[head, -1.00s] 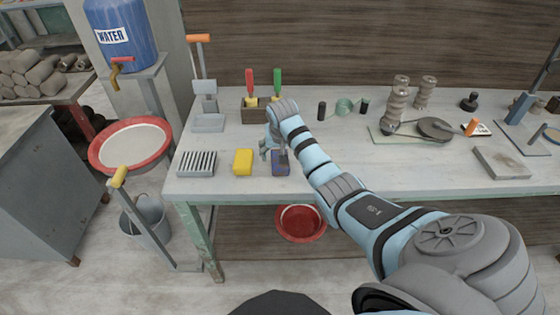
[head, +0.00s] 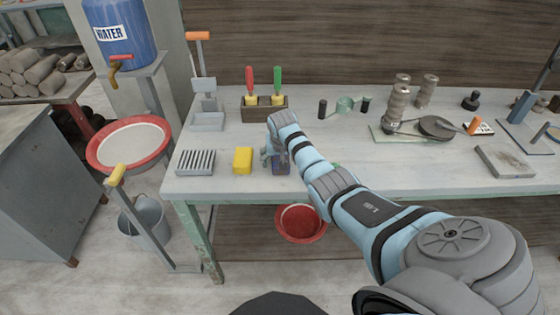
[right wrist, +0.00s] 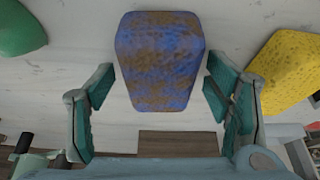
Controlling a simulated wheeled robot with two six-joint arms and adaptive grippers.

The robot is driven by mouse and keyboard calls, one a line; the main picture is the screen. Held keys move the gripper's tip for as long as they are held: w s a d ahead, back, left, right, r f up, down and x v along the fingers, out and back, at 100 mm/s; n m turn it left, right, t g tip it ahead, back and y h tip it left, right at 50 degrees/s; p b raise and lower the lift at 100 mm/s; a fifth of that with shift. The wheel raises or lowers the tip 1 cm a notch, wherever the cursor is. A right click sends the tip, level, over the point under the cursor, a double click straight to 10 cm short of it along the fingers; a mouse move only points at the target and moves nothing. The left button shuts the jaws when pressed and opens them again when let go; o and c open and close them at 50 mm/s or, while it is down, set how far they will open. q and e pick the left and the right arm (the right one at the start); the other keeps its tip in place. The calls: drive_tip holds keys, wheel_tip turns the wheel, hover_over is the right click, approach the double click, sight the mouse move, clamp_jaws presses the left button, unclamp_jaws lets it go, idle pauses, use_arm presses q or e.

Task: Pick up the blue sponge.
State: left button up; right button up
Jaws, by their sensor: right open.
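The blue sponge (head: 281,169) lies near the front edge of the table, partly hidden by my right gripper in the head view. In the right wrist view the blue sponge (right wrist: 160,62) is blue with brown stains and sits ahead of and between the two fingers. My right gripper (right wrist: 163,92) is open, one green-padded finger on each side of the sponge's near end, with a gap visible on both sides. In the head view my right gripper (head: 272,160) is low over the sponge. My left gripper is not in view.
A yellow sponge (head: 243,161) lies just left of the blue one; it also shows in the right wrist view (right wrist: 284,70). A slatted grey rack (head: 196,162) is farther left. A wooden tool holder (head: 264,114) stands behind.

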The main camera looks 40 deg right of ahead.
drive_tip(key=c, duration=1)
drive_tip(key=shift+r, duration=0.2)
wheel_tip(320, 180, up, 6)
drive_tip(key=shift+w+r+p, duration=0.1)
drive_tip(key=shift+p, duration=0.7)
wheel_tip(320, 180, up, 14)
drive_tip(key=shift+f+p, duration=0.1)
drive_tip(key=shift+p, duration=0.25)
